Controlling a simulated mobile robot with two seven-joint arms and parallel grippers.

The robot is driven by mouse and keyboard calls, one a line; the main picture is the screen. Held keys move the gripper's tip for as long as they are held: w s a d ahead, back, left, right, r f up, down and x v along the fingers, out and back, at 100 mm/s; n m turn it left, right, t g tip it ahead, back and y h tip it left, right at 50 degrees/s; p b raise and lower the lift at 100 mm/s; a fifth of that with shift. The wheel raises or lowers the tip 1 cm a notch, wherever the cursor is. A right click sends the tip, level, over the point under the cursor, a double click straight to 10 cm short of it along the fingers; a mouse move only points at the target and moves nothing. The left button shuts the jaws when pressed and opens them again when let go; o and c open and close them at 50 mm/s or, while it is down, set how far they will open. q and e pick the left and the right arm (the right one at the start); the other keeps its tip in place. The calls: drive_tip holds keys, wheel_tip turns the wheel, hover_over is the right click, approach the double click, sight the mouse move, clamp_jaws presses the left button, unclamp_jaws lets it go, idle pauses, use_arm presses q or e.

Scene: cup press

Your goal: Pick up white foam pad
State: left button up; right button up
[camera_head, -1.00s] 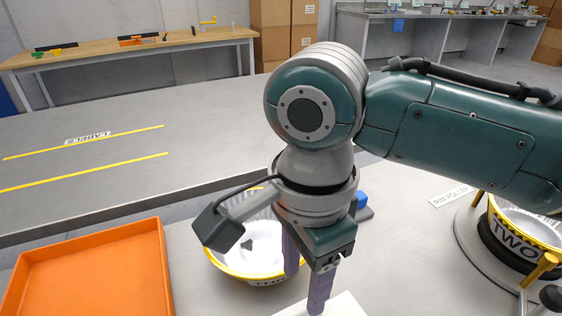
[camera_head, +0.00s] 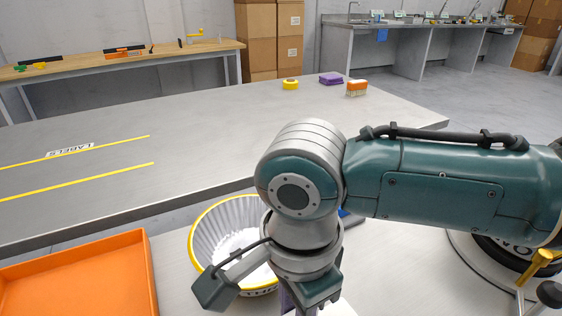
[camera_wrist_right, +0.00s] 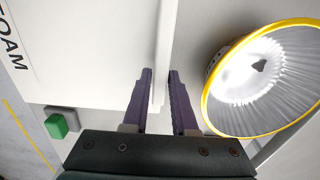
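The white foam pad (camera_wrist_right: 95,50) fills the upper left of the right wrist view, with its thin near edge facing right. A corner of white, likely the pad, shows at the bottom of the head view (camera_head: 342,308). My right gripper (camera_wrist_right: 161,72) has its two purple fingers on either side of the pad's edge. The gap between them is narrow, and a small space seems to show at the right finger. In the head view its fingertips are below the frame. My left gripper is in neither view.
A yellow-rimmed ribbed bowl (camera_head: 236,242) stands close beside my right gripper; it also shows in the wrist view (camera_wrist_right: 262,80). An orange tray (camera_head: 85,280) is at lower left. A green and grey block (camera_wrist_right: 58,124) lies near the pad. A round fixture (camera_head: 480,262) stands at right.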

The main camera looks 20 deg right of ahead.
clamp_jaws()
idle(0.9)
